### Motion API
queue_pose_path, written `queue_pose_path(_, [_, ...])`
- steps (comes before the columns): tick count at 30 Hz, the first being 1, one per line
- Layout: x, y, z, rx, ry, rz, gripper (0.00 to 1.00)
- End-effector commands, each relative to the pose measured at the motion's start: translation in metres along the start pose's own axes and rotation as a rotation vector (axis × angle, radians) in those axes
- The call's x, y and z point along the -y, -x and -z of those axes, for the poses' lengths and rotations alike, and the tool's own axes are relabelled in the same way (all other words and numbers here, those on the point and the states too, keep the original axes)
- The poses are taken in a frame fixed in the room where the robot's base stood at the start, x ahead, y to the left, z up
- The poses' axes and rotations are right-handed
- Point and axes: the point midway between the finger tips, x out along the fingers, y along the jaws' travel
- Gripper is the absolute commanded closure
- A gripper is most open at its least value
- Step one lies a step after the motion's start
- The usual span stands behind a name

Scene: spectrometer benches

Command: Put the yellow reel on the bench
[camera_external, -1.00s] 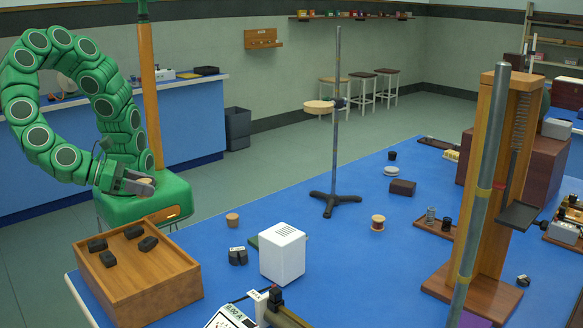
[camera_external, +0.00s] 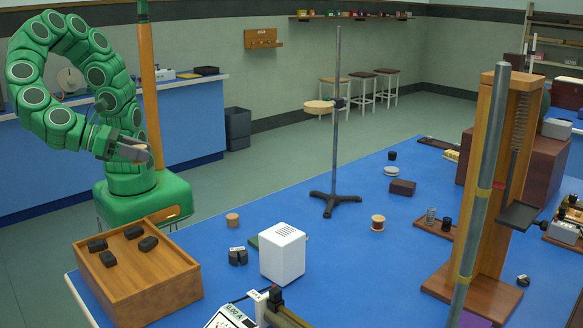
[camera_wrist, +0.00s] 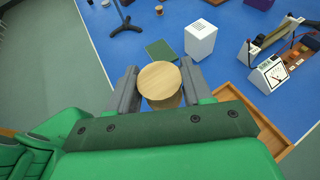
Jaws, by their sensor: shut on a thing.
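My gripper (camera_external: 143,153) is shut on a pale yellow, wooden-looking round reel (camera_wrist: 160,77). In the wrist view the reel sits between the two grey fingers, its round end facing the camera; most of its side is hidden. In the external view my gripper is raised at the left, above and behind the wooden tray, clear of the bench. The blue bench (camera_external: 335,255) spreads to the right and also shows in the wrist view (camera_wrist: 215,70).
A wooden tray (camera_external: 150,290) with several black blocks stands on the bench's near left corner. A white box (camera_external: 283,255), a tan cylinder (camera_external: 232,219), a tripod stand (camera_external: 335,199) and another reel (camera_external: 377,223) stand beyond.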

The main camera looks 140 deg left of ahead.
Motion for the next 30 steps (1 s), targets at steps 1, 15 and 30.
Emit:
queue_pose_path(1, [0.0, 0.003, -0.005, -0.002, 0.002, 0.001, 0.8])
queue_pose_path(15, [0.043, 0.0, -0.019, 0.002, -0.03, 0.065, 0.8])
queue_pose_path(30, [0.163, -0.028, -0.024, 0.001, -0.117, 0.274, 0.8])
